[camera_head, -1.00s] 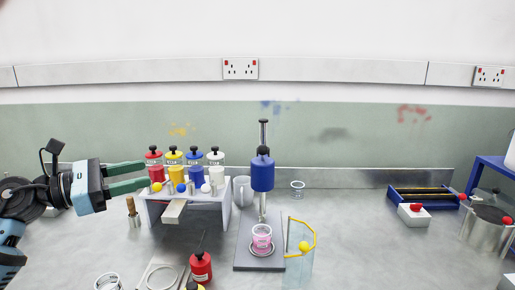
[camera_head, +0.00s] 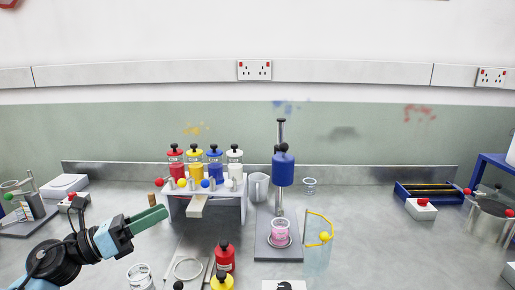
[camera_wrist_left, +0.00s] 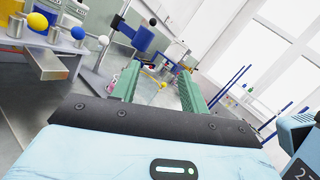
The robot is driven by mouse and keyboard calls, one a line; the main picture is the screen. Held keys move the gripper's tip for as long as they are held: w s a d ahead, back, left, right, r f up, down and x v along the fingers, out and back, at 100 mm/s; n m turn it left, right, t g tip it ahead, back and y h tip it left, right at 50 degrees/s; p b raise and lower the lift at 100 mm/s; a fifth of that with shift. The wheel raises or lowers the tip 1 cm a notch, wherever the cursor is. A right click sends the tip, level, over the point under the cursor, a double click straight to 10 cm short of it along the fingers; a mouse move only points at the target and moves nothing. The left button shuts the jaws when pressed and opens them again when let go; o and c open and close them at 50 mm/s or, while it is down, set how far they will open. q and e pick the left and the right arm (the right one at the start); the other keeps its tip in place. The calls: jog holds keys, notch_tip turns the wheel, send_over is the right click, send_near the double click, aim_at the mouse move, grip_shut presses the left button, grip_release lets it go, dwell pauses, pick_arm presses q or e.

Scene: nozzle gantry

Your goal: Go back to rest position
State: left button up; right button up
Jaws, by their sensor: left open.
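My left gripper (camera_head: 149,220) is open and empty in the head view. It is low at the left, in front of and left of the rack (camera_head: 235,187) of paint bottles, apart from it. In the left wrist view its two green fingers (camera_wrist_left: 157,88) stand apart with nothing between them. The rack holds red, yellow, blue and white bottles with coloured balls on its front. A blue stirrer head (camera_head: 283,169) on a stand is right of the rack, above a cup of pink liquid (camera_head: 281,228). My right gripper does not show.
Red (camera_head: 225,258) and yellow (camera_head: 222,282) bottles stand at the front. A red-button box (camera_head: 421,209) and a metal pot (camera_head: 487,226) are at the right. The bench between them is mostly clear.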

pick_arm(q)
jog(key=s+f+n+t+y+p, duration=0.1)
jog(key=s+f+n+t+y, duration=0.35)
jog(key=f+n, duration=0.85)
jog(key=s+f+n+t+y+p, duration=0.1)
jog(key=s+f+n+t+y, duration=0.1)
jog(key=s+f+n+y, duration=0.8)
jog(key=s+f+n+g, duration=0.4)
jog(key=s+f+n, duration=0.5)
jog(key=s, duration=0.3)
jog(key=s+f+n+g+p, duration=0.1)
jog(key=s+f+n+g, duration=0.4)
jog(key=s+f+n, duration=0.4)
jog(key=s+d, duration=0.1)
jog(key=s, duration=0.2)
jog(key=shift+s+f+y+p, duration=0.2)
jog(key=shift+s+y+p, duration=0.1)
jog(key=shift+s+y, duration=0.1)
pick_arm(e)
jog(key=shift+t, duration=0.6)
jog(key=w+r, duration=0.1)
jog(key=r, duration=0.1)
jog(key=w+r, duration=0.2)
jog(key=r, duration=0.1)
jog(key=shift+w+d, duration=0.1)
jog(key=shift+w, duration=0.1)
